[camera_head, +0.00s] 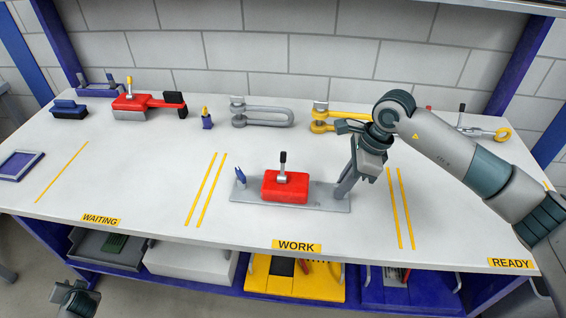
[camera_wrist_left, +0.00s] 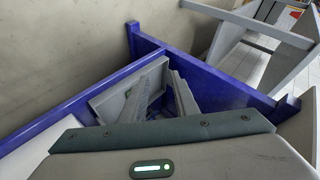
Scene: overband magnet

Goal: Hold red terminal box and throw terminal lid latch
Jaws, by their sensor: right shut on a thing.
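The red terminal box (camera_head: 285,187) sits on a grey base plate (camera_head: 246,194) in the WORK area in the head view. A lever with a black knob (camera_head: 282,158) stands upright on top of it. A small blue piece (camera_head: 240,176) stands at the plate's left end. My right gripper (camera_head: 345,191) reaches down to the plate's right end, to the right of the box and apart from it. It is shut on what looks like that end of the plate; its fingertips are hard to make out.
Along the back lie a red clamp (camera_head: 135,102), a grey shackle (camera_head: 262,114), a yellow shackle (camera_head: 345,113) partly behind my right arm, and a small blue-yellow piece (camera_head: 207,119). A blue tray (camera_head: 19,166) is at far left. The bench between WAITING and WORK is clear.

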